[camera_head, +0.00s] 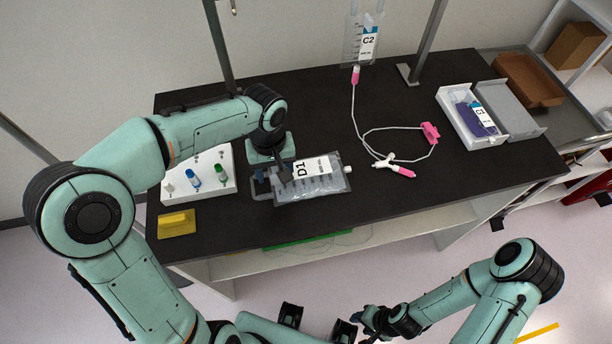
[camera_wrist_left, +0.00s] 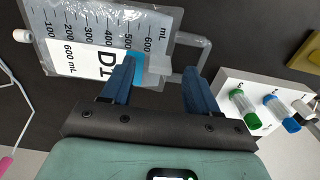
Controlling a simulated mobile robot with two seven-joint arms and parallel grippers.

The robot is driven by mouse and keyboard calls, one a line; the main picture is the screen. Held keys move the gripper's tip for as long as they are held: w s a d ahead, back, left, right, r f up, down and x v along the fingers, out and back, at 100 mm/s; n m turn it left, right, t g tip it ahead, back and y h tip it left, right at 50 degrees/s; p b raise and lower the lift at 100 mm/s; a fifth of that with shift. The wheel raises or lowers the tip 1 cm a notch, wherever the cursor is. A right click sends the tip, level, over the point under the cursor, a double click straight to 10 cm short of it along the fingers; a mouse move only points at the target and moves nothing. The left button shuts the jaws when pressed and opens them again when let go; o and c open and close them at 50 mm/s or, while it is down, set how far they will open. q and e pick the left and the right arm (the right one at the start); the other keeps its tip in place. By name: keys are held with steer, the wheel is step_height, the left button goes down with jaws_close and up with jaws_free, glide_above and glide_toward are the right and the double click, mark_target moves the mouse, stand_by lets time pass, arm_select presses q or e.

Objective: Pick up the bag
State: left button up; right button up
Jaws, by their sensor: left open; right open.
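The clear bag labelled D1 (camera_head: 318,184) lies flat on the dark table in the head view. In the left wrist view the bag (camera_wrist_left: 80,38) fills the upper left, with its printed scale and white label. My left gripper (camera_head: 272,178) is above the bag's left end, open. My right gripper (camera_head: 366,322) is low in front of the table, away from the bag.
A white rack (camera_head: 205,158) with capped vials stands left of the bag, and a yellow block (camera_head: 177,224) lies at the front left. A bag labelled C2 (camera_head: 360,40) hangs behind, with tubing and pink clamps (camera_head: 430,132) to the right. A white box (camera_head: 462,118) holds a blue bag.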

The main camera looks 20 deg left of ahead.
arm_select(q)
steer(key=shift+f, duration=0.6)
arm_select(e)
steer(key=shift+f, duration=0.1)
arm_select(q)
jaws_close()
steer(key=shift+r, duration=0.1)
steer(key=shift+r, duration=0.15)
step_height(320, 180, up, 20)
steer(key=p, duration=0.3)
arm_select(e)
steer(key=w+r, duration=0.2)
steer(key=r, duration=0.1)
steer(key=w+r, duration=0.1)
steer(key=shift+r, duration=0.25)
